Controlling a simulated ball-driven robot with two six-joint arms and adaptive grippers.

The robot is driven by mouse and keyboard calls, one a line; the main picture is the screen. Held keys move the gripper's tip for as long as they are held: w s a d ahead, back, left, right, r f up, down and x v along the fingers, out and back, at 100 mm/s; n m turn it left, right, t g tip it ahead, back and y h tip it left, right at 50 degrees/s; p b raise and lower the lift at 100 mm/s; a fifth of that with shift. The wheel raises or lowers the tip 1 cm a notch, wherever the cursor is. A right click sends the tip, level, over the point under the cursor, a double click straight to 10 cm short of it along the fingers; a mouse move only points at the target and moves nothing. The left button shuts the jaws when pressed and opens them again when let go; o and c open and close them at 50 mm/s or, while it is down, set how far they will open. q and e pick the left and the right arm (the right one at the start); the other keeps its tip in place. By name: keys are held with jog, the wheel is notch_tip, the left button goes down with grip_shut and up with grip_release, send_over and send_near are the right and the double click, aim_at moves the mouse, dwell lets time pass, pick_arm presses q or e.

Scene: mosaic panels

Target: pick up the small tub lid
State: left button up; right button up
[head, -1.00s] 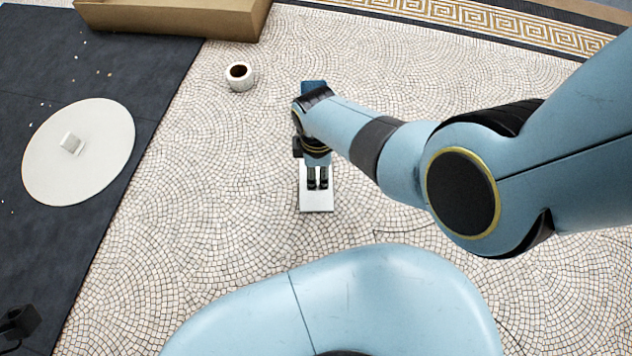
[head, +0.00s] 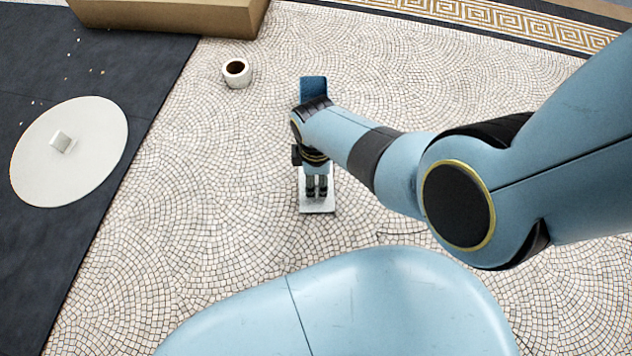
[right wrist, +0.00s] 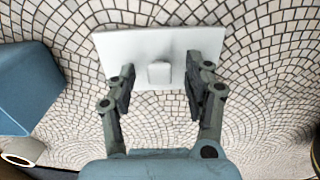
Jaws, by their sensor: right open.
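The small tub lid (head: 318,209), a flat white rectangular plate, lies on the mosaic floor below my right gripper (head: 317,194). In the right wrist view the lid (right wrist: 125,46) has a small square knob (right wrist: 159,72) in its middle. My right gripper (right wrist: 160,74) is open, with one finger on each side of the knob. I see gaps between fingers and knob; the exact height of the fingertips is hard to tell. In the head view my wrist hides the lid's far part. My left gripper is not in view.
A blue block-like thing (head: 313,88) stands just beyond my wrist, also at left in the wrist view (right wrist: 30,85). A round white disc with a knob (head: 70,165) lies on the dark mat.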

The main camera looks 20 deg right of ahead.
jog(key=c, duration=1.1)
jog(key=shift+o, duration=0.2)
